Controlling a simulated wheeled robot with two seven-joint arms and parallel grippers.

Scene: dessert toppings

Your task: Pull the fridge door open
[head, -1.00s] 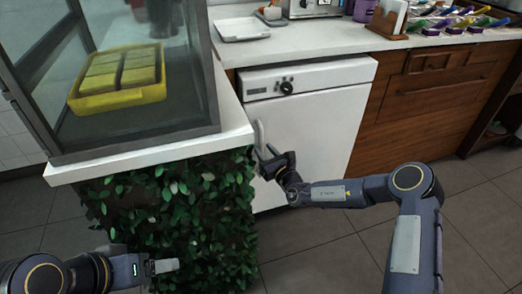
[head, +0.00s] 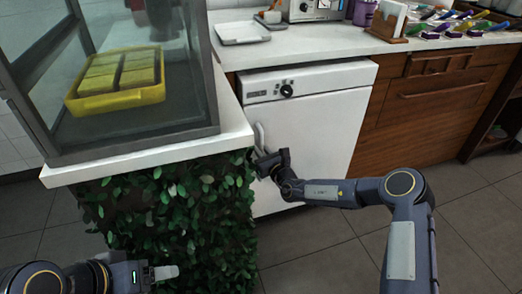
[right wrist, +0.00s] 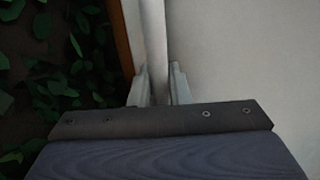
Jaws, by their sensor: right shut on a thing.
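The fridge (head: 310,125) is a white unit with a dial on its top panel, under the counter in the head view. Its door looks closed or nearly so. A pale upright handle (head: 259,134) is on the door's left side. My right gripper (head: 264,160) is at the lower part of this handle, shut on it. In the right wrist view the two fingers (right wrist: 157,88) are on either side of the white handle bar (right wrist: 157,40). My left gripper (head: 166,272) is low at the left, in front of the leaves, away from the fridge; its finger gap does not show.
A leafy green counter front (head: 170,215) stands close to the left of the handle. A glass case (head: 120,60) with a yellow tray (head: 112,98) is above it. Wooden cabinets (head: 430,105) are right of the fridge. The tiled floor (head: 310,250) in front is free.

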